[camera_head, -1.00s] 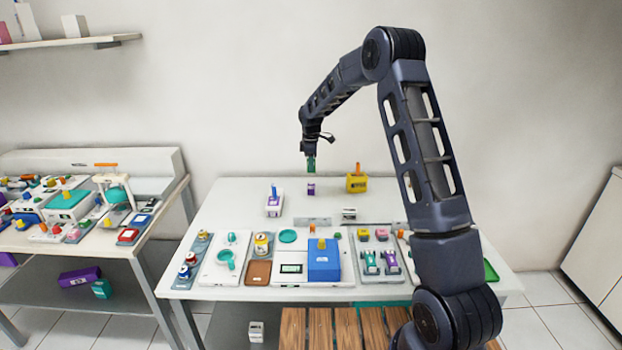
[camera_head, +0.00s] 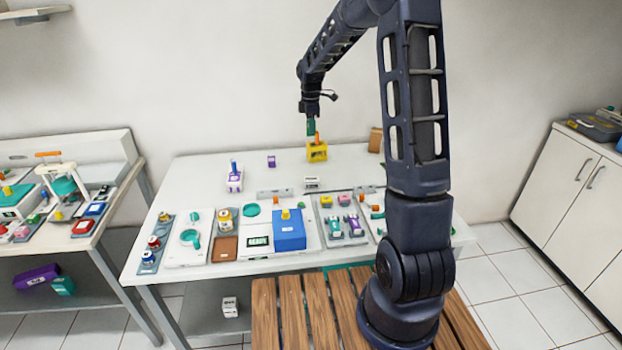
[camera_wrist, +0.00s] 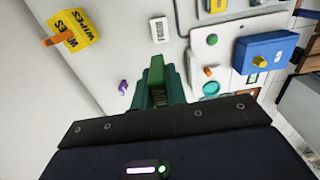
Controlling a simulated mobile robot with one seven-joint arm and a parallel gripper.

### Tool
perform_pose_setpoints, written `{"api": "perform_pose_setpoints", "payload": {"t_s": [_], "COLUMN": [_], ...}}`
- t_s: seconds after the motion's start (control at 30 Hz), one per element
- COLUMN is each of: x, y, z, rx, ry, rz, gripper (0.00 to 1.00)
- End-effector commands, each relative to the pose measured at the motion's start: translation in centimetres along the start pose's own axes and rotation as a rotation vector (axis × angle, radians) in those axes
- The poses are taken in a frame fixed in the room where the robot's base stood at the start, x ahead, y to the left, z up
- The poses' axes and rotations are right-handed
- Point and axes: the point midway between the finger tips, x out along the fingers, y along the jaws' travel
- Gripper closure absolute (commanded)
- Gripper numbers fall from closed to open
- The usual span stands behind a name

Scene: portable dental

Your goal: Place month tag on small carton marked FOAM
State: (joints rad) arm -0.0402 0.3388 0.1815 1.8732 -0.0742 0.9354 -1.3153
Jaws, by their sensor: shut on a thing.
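My gripper (camera_head: 311,130) hangs above the back of the white table, in line with the yellow box in the head view. In the wrist view its teal fingers (camera_wrist: 157,90) are shut on a green piece, which I take as the month tag (camera_wrist: 156,70). Dark markings show between the fingers, too blurred to read. The small white carton (camera_wrist: 159,30) lies ahead of the fingers, apart from them; its dark lettering looks like FOAM. In the head view a small white carton (camera_head: 312,183), likely the same one, stands near mid-table.
A yellow WIPES box (camera_head: 317,151) with an orange peg stands at the back. A small purple block (camera_head: 271,161) and a white box with a blue peg (camera_head: 234,180) are to its left. A blue box (camera_head: 289,231) and several trays fill the front. Back-table surface between them is clear.

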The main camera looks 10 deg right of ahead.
Motion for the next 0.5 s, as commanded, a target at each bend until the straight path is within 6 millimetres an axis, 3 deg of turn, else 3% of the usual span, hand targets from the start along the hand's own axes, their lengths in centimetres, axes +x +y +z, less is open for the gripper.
{"api": "perform_pose_setpoints", "payload": {"t_s": [0.17,0.5], "x": [2.7,10.2], "y": [-0.2,-0.2], "z": [0.2,0.1], "rx": [-0.001,-0.001], "ry": [-0.001,-0.001], "rz": [-0.004,-0.005], "gripper": [1.00,1.00]}}
